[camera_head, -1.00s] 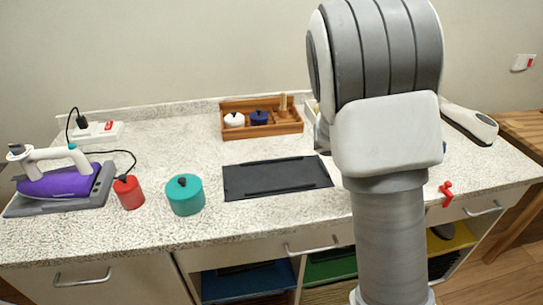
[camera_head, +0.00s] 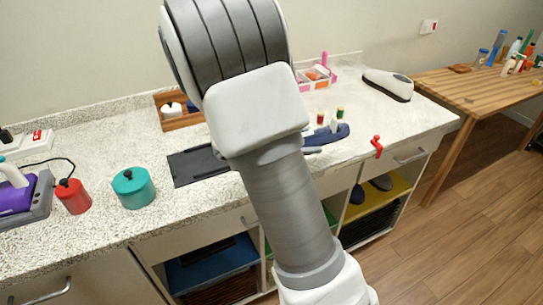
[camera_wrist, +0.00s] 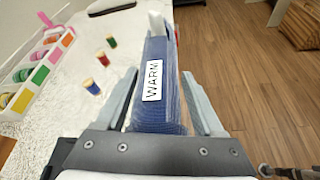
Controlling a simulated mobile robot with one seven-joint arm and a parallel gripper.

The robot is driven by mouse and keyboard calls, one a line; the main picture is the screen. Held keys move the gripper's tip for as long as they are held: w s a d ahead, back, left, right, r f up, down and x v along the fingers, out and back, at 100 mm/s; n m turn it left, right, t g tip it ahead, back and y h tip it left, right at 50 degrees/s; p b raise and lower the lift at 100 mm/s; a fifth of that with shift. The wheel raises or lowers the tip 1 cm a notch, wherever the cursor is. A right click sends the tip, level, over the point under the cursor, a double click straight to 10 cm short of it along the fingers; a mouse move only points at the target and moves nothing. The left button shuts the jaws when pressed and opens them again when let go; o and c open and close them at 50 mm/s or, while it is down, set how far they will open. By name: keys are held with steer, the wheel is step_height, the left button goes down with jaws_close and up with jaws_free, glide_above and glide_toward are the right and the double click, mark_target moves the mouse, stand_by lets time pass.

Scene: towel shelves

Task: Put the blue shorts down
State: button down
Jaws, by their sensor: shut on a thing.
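The blue shorts (camera_wrist: 158,118) show in the wrist view as a folded, ribbed blue bundle with a white label reading WARM. My gripper (camera_wrist: 158,74) has one grey finger on each side of the bundle and is shut on it. In the head view my arm hides most of the gripper. A blue piece that looks like part of the shorts (camera_head: 334,136) shows just right of my arm, over the counter (camera_head: 235,199) near its front edge. I cannot tell whether the shorts touch the counter.
Several thread spools (camera_wrist: 103,59) stand close left of the shorts. A sectioned tray (camera_wrist: 38,73) lies beyond them. A red clamp (camera_head: 377,146) sits at the counter's front edge. Open shelf cubbies with a yellow-lined one (camera_head: 399,185) are below. A wooden table (camera_head: 470,87) stands right.

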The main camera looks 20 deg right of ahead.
steer(key=w+a+f, duration=0.2)
steer(key=a, duration=0.1)
steer(key=w+a+f, duration=0.1)
steer(key=a, duration=0.1)
steer(key=shift+w+f, duration=0.15)
steer(key=shift+f, duration=0.2)
steer(key=shift+f+b, duration=0.5)
steer(key=shift+f, duration=1.45)
steer(key=shift+f, duration=0.15)
jaws_free()
